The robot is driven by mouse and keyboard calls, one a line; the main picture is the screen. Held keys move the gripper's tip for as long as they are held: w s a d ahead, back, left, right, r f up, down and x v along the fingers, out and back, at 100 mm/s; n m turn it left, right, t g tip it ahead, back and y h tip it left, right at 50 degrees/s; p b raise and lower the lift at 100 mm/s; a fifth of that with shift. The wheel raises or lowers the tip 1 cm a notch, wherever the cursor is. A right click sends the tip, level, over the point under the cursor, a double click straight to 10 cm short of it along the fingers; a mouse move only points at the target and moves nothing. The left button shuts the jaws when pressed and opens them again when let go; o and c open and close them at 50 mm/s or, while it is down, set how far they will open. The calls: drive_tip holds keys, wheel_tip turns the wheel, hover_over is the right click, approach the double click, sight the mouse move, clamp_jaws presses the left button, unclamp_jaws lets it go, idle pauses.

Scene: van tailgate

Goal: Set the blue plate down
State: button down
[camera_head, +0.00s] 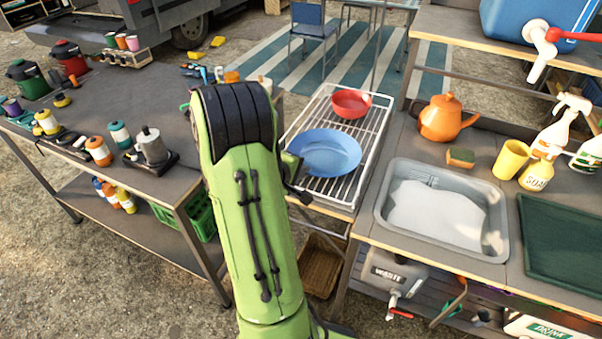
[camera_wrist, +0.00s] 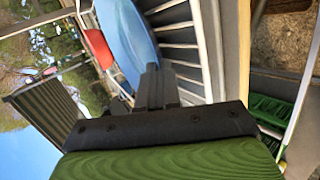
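The blue plate (camera_head: 325,152) lies about flat at the middle of the white wire dish rack (camera_head: 355,186). I cannot tell whether it rests on the wires or is a little above them. My gripper (camera_head: 295,168) is at the plate's left rim in the head view, partly hidden by my green arm. In the wrist view, the fingers (camera_wrist: 152,75) are close together on the rim of the blue plate (camera_wrist: 128,35), and they appear shut on it.
A red bowl (camera_head: 351,103) sits at the rack's far end. The sink (camera_head: 440,210), an orange teapot (camera_head: 446,117) and a sponge (camera_head: 461,157) are to the right. A table with paint bottles and jars (camera_head: 98,150) is to the left. The rack's near end is bare.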

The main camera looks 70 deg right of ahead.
drive_tip(key=shift+r, duration=0.15)
drive_tip(key=shift+f, duration=0.2)
drive_tip(key=c, duration=1.3)
unclamp_jaws()
drive_tip(key=shift+c, duration=0.2)
drive_tip(key=shift+r, duration=0.1)
drive_tip(key=shift+w+a+r, duration=0.1)
drive_tip(key=shift+a+r, duration=0.1)
drive_tip(key=shift+r, duration=0.1)
drive_tip(key=w+a+r+t+y+p, duration=0.1)
drive_tip(key=w+a+r+t+y, duration=0.2)
drive_tip(key=a, duration=0.6)
drive_tip(key=w+a+r+t+y, duration=0.1)
drive_tip(key=w+a+r, duration=0.25)
drive_tip(key=a, duration=0.65)
drive_tip(key=w+a+r+t+y+p, duration=0.1)
drive_tip(key=w+a+r+t, duration=0.15)
drive_tip(key=a+r, duration=0.45)
drive_tip(key=s+a+n+t+y, duration=0.1)
drive_tip(key=s+a+y, duration=0.1)
drive_tip(key=a, duration=0.5)
drive_tip(key=s+a+r+n+t+y, duration=0.1)
drive_tip(key=s+a+n+y, duration=0.1)
drive_tip(key=a, duration=0.6)
drive_tip(key=shift+a+y, duration=0.3)
drive_tip(key=shift+y, duration=0.5)
